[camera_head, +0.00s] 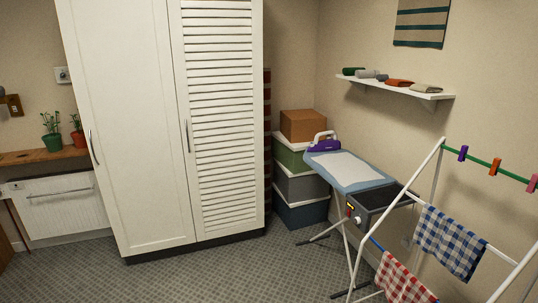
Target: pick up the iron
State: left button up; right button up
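The iron (324,142) is purple with a pale handle. It rests at the far end of the ironing board (379,183), which has a blue edge and a pale middle, in the right half of the head view. The board stands on thin legs in the corner. Neither of my grippers shows in this view.
A drying rack (353,263) with checked cloths stands in front of the board at right. A dark grey box with a dial (358,220) sits by the board's near end. Stacked boxes (300,186) stand behind. A white wardrobe (140,120) is left; tiled floor (215,275) is clear before it.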

aim_at(332, 143)
jog(key=i, duration=2.8)
jog(key=i+j+z, duration=0.25)
jog(key=i, duration=0.95)
jog(key=i+l, duration=0.45)
jog(key=i, duration=0.15)
jog(key=j+u, duration=0.05)
